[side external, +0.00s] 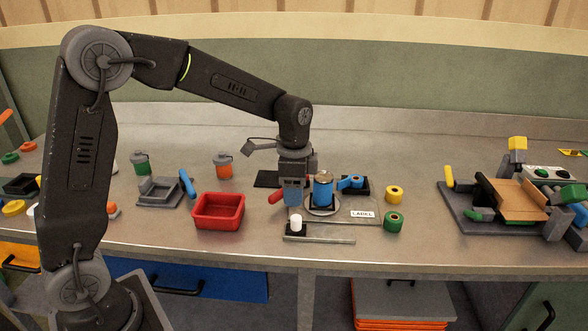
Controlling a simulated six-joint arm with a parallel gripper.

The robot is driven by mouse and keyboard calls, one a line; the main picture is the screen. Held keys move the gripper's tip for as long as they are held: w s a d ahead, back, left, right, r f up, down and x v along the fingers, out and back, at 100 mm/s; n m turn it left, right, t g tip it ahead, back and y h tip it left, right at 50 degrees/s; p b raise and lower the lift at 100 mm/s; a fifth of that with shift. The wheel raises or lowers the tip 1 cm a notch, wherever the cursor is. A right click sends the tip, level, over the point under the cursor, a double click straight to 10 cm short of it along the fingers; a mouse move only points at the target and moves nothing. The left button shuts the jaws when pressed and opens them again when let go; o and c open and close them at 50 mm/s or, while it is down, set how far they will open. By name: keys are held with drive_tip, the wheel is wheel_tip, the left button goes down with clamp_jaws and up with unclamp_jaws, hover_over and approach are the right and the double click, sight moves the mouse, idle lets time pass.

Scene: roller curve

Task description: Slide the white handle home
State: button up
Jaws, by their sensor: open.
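The white handle (296,222) stands upright near the left end of a low grey rail (330,239) with a dark strip, at the front of the bench. My gripper (293,205) points down just behind and above the white handle. A gap seems to separate them, and the jaws are empty of the handle. The jaws are small here, with blue at their lower end, so their exact spread is hard to see.
Right of my gripper, a blue can (323,190) stands on a round plate beside a "LABEL" card (362,214). A red handle (277,196) is close on the left. A red bin (218,211) stands farther left. Yellow (394,194) and green (394,221) rolls lie right.

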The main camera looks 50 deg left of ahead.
sight(294, 217)
drive_tip(key=shift+r, duration=2.8)
drive_tip(key=s+d+r+n+t, duration=0.1)
drive_tip(key=s+n, duration=0.3)
drive_tip(key=s, duration=0.6)
drive_tip(key=s+d+r+n+t, duration=0.1)
drive_tip(key=s+n+t, duration=0.3)
drive_tip(key=s, duration=0.7)
drive_tip(key=shift+s+r+n+t, duration=0.2)
drive_tip(key=shift+r+n+t, duration=0.1)
drive_tip(key=shift+r+n, duration=0.25)
